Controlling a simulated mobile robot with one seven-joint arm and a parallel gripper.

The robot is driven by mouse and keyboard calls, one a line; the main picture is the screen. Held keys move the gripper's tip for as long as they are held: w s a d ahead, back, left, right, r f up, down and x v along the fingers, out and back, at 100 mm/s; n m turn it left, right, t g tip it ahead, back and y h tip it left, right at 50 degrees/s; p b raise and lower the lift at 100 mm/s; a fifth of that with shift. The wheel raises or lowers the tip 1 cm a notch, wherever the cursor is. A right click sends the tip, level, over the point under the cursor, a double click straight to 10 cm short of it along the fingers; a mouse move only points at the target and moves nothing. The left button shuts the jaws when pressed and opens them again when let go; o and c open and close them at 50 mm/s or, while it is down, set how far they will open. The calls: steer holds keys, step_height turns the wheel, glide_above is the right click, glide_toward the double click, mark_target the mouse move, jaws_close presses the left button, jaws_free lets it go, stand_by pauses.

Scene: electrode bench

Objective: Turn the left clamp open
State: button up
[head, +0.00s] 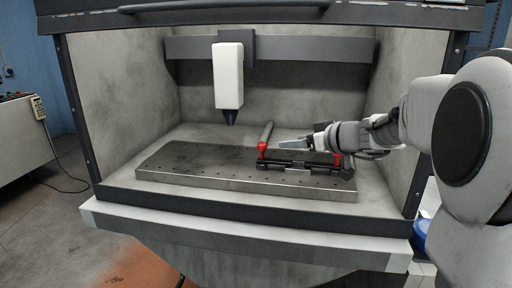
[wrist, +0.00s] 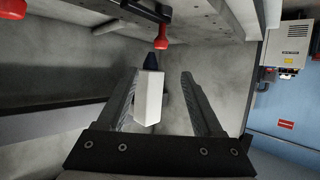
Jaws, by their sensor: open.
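The left clamp's red knob (head: 262,147) stands at the left end of a black bar fixture (head: 290,166) on the grey plate. The right clamp's red knob (head: 337,159) is at the other end, close beside my gripper. My gripper (head: 285,143) points left above the fixture, its fingertips just right of the left knob in the head view. In the wrist view my gripper (wrist: 161,72) is open with nothing held. A red knob (wrist: 161,38), apparently the left clamp's, lies beyond the fingertips, apart from them. Another red knob (wrist: 12,8) is at the top left corner.
A white tool head (head: 229,75) with a dark nozzle hangs over the plate (head: 185,160). It shows between the fingers in the wrist view (wrist: 148,98), farther off. A grey cylinder (head: 266,132) lies behind the left knob. Enclosure walls (head: 118,95) close the sides; the plate's left half is clear.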

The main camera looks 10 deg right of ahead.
mark_target(264, 144)
steer(key=p+x, duration=0.1)
steer(key=x, duration=1.5)
steer(key=shift+w+a+f, duration=0.1)
steer(key=shift+f, duration=0.05)
steer(key=shift+c, duration=0.3)
jaws_close()
stand_by(0.5)
